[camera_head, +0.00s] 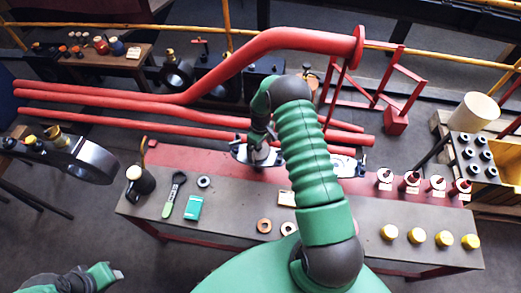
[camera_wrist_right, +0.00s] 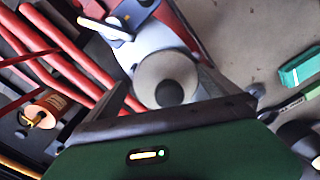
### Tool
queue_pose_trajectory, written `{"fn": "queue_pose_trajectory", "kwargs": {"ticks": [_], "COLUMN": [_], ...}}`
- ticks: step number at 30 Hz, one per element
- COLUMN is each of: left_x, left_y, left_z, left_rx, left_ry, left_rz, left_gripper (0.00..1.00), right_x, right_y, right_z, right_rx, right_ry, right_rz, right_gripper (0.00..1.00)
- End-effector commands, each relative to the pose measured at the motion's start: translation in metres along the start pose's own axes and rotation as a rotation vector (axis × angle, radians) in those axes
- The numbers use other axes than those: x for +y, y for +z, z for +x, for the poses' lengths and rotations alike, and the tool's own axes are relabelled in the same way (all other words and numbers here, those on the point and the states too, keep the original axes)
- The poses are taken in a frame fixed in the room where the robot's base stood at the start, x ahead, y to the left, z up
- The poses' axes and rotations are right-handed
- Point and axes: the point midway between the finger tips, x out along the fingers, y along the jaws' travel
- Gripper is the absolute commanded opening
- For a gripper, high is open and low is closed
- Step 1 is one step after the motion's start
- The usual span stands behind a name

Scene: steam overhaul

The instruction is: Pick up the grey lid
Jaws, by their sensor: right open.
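The grey lid (camera_wrist_right: 165,79) is a round disc with a dark knob in its middle. In the right wrist view it lies on a pale blue-white piece (camera_wrist_right: 150,42) on the bench. My right gripper (camera_wrist_right: 167,93) is open, with one finger on each side of the lid; I cannot tell whether they touch it. In the head view my right gripper (camera_head: 259,148) points down over the back of the bench and mostly hides the lid. My left gripper (camera_head: 112,274) is at the lower left, away from the bench, its jaws unclear.
Red pipes (camera_head: 150,112) run behind.

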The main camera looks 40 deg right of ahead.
Motion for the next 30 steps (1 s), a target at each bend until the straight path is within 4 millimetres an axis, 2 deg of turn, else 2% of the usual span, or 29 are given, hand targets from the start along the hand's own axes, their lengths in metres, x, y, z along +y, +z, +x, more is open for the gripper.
{"fn": "queue_pose_trajectory", "kwargs": {"ticks": [2, 20, 30], "left_x": [-0.0003, -0.0004, -0.0006], "left_y": [0.0000, 0.0000, 0.0001], "left_z": [0.0001, 0.0000, 0.0002], "left_rx": [0.000, 0.000, 0.000], "left_ry": [0.000, 0.000, -0.001], "left_rz": [-0.001, -0.001, -0.002], "left_gripper": [0.37, 0.37, 0.37], "right_x": [0.0012, 0.0011, 0.0012], "right_y": [-0.0006, -0.0022, -0.0030], "right_z": [-0.0024, -0.0021, -0.0080], "right_rx": [0.001, 0.004, 0.006], "right_ry": [0.011, 0.007, 0.011], "right_rz": [-0.002, -0.002, -0.002], "right_gripper": [0.92, 0.14, 0.13]}}
